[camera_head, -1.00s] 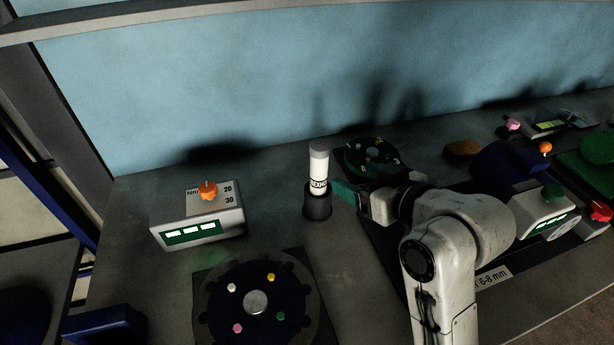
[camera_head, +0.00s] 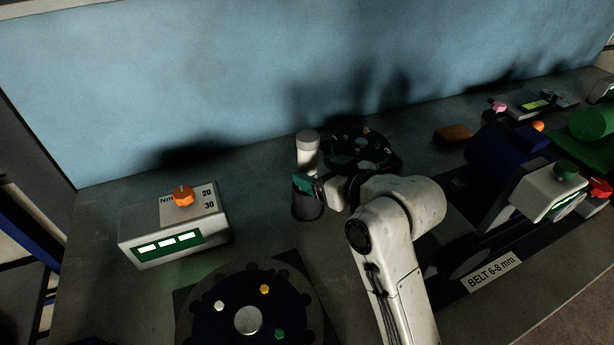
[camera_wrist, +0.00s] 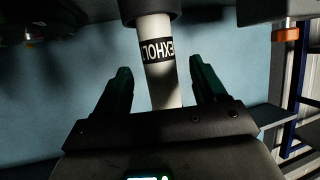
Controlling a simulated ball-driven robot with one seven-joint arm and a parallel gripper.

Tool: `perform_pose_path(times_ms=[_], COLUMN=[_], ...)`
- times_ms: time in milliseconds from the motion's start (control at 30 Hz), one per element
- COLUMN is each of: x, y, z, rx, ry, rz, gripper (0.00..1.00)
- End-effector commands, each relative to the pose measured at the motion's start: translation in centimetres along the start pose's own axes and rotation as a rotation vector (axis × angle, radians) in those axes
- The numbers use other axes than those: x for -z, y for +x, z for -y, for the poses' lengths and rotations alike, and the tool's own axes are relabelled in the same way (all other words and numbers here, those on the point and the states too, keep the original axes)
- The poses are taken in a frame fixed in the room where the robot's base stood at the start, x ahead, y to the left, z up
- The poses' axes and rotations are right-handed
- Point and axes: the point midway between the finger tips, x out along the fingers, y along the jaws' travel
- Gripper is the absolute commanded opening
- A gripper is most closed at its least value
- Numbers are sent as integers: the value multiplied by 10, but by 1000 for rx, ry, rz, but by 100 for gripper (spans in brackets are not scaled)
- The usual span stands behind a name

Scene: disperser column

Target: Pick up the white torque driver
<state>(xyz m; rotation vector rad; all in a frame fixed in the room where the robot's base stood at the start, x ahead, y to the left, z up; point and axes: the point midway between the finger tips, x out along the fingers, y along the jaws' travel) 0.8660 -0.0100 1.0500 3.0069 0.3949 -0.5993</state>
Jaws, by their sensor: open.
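The white torque driver (camera_head: 307,150) stands upright in a dark round holder (camera_head: 307,206) on the bench, left of my arm. In the wrist view the white driver (camera_wrist: 163,85) has a black band with partly readable lettering, and the dark holder (camera_wrist: 148,10) shows at the top. My gripper (camera_head: 303,184) has green fingers and is at the driver just above the holder. In the wrist view my gripper (camera_wrist: 160,82) is open, with one finger on each side of the driver and gaps visible on both sides. In the head view the fingers hide part of the driver.
A box with an orange knob (camera_head: 182,195) and green display stands at left. A dark round plate with coloured pegs (camera_head: 248,320) lies in front. Another round plate (camera_head: 360,148) lies just behind the gripper. A blue machine (camera_head: 505,150) and belt sign (camera_head: 494,270) are at right.

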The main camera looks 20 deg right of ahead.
Motion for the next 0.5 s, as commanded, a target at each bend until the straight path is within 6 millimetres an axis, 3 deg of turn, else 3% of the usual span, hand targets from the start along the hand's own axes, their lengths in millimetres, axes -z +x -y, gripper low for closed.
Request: perform_pose_path(times_ms=[500], x=[1], y=[53], z=[0], rx=[1], ry=[-2], rz=[1], gripper=[71])
